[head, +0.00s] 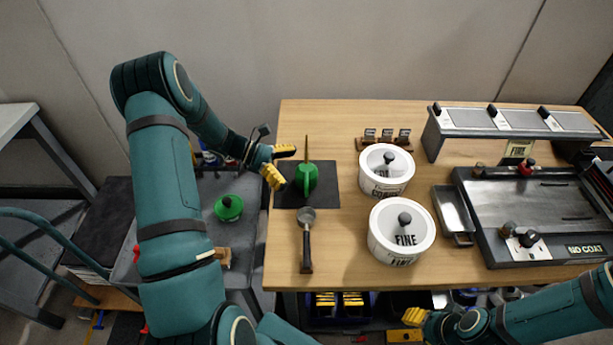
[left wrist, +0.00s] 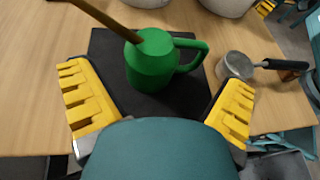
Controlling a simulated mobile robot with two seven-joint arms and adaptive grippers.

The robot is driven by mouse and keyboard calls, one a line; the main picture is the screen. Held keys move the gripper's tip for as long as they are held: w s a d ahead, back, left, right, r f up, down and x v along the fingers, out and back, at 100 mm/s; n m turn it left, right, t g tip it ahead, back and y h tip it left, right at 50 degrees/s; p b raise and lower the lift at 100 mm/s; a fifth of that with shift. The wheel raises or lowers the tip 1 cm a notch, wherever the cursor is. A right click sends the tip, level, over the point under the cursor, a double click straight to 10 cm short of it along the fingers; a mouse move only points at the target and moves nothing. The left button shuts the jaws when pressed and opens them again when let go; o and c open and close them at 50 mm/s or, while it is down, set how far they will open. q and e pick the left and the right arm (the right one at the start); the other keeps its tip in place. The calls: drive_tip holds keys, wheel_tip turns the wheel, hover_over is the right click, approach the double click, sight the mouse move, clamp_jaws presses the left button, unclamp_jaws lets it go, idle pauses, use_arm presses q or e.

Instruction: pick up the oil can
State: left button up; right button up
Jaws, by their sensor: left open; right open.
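The green oil can (head: 306,181) stands upright on a dark mat (head: 325,198) near the left end of the wooden table. Its long brown spout points away, and its handle is on the near side. My left gripper (head: 279,166) is open just left of the can. In the left wrist view the can (left wrist: 150,66) shows beyond and between the open yellow fingers of the left gripper (left wrist: 159,103), with its handle on the right. No contact shows. My right gripper (head: 411,326) is low at the front, below the table edge, apart from the can.
A small ladle-like pan (head: 307,225) lies just in front of the mat. Two white lidded tubs (head: 387,184) (head: 385,248) stand to the right. A metal tray (head: 453,211) and a dark flat machine (head: 540,205) lie further right. Another green round object (head: 229,207) sits on the grey cart.

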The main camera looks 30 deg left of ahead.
sight(304, 174)
use_arm(q)
drive_tip(key=x, duration=0.4)
drive_tip(key=shift+w+d+f+b, duration=0.1)
drive_tip(key=shift+f+b, duration=0.05)
drive_tip(key=shift+b, duration=0.25)
drive_tip(key=c, duration=1.2)
wheel_tip(304, 174, up, 10)
drive_tip(key=shift+r+p, duration=0.1)
drive_tip(key=shift+p, duration=1.1)
